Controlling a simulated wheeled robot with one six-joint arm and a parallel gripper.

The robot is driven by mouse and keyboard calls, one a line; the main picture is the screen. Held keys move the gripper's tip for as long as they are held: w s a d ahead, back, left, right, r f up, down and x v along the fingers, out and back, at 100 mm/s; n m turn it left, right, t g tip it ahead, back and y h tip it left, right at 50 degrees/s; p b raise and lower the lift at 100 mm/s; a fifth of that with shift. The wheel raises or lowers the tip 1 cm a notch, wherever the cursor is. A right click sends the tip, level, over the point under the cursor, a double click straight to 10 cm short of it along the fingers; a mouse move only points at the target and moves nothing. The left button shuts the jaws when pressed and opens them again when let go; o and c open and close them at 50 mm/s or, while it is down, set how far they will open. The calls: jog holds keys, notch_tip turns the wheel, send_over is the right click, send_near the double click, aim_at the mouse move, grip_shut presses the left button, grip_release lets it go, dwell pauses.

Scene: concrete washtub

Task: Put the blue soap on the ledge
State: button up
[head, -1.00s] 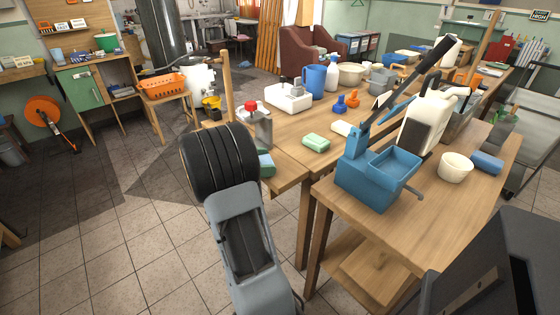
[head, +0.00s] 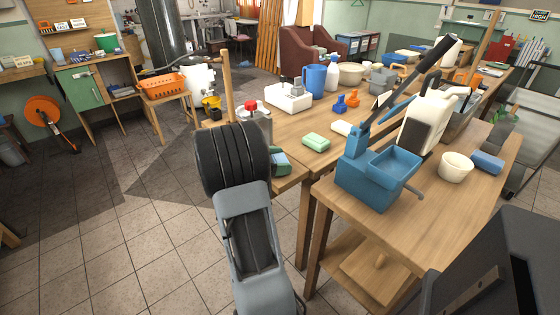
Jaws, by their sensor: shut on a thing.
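My arm's dark ribbed link stands in front of the wooden table, and most of my gripper (head: 281,155) is hidden behind it. At that link's right edge a small blue-green block (head: 280,163) shows, which seems to be the blue soap. It is held in my gripper, shut on it, near the table's front left corner; the fingertips are not clear. A pale green soap bar (head: 316,142) lies apart on the table to the right. I cannot tell which surface is the ledge.
The wooden table (head: 290,125) holds a white tub (head: 288,97), a red-capped metal can (head: 257,117), a blue jug (head: 315,78) and small orange and blue items. A nearer table (head: 440,205) carries a blue basin device (head: 375,180), a white pot (head: 455,167) and a blue roll (head: 487,162). Tiled floor at left is clear.

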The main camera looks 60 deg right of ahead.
jog(key=shift+f, duration=0.15)
jog(key=o, duration=0.9)
jog(key=shift+r, duration=0.2)
